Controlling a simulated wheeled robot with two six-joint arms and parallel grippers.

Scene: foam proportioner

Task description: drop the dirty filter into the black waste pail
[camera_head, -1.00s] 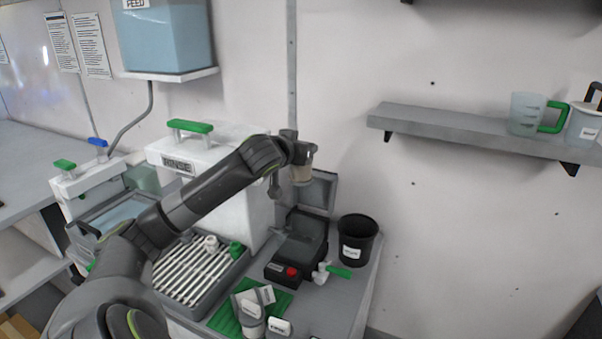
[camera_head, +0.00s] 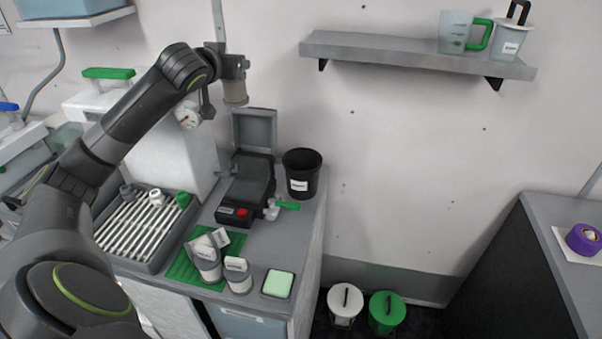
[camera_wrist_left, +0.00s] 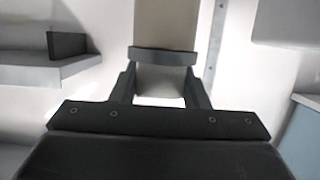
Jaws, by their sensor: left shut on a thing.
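My right gripper is in neither view.
An open dark case (camera_head: 248,180) with a raised lid stands left of the pail. A wall shelf (camera_head: 415,55) with a jug (camera_head: 455,32) is above right. White cups (camera_head: 238,275) and a green-topped block (camera_head: 278,284) are at the counter's front. Two lidded bins (camera_head: 387,312) stand on the floor.

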